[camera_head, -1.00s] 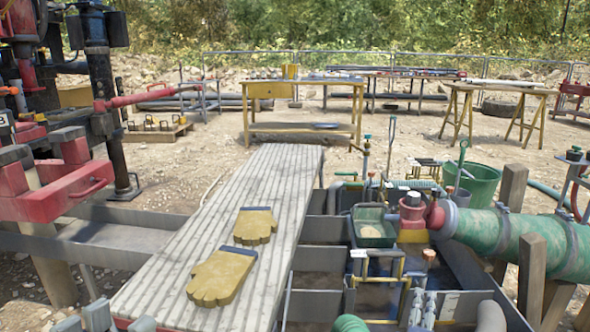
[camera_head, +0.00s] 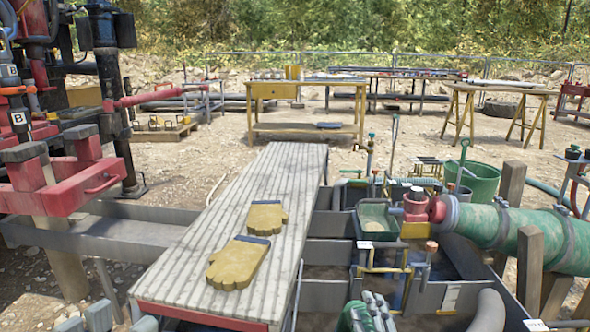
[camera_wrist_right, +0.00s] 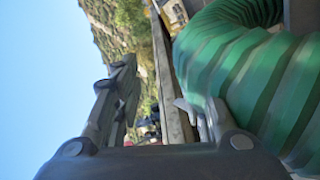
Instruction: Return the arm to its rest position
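My right gripper (camera_head: 372,312) shows at the bottom edge of the head view, right of the plank walkway and over the tank frame. In the right wrist view its two dark fingers (camera_wrist_right: 157,95) stand apart with nothing between them, so it is open and empty. A large green ribbed hose (camera_wrist_right: 265,85) fills the right side of that view, close beside one finger. Grey tips that look like my left gripper (camera_head: 122,320) show at the bottom left of the head view. Most of it is cut off, and its opening cannot be told.
Two yellow gloves (camera_head: 237,263) lie on the plank walkway (camera_head: 290,170). A green pipe (camera_head: 520,234) and wooden posts (camera_head: 531,265) stand right. A green tray (camera_head: 377,222) sits on the tank. Red machinery (camera_head: 85,185) stands left. A yellow table (camera_head: 305,92) is farther back.

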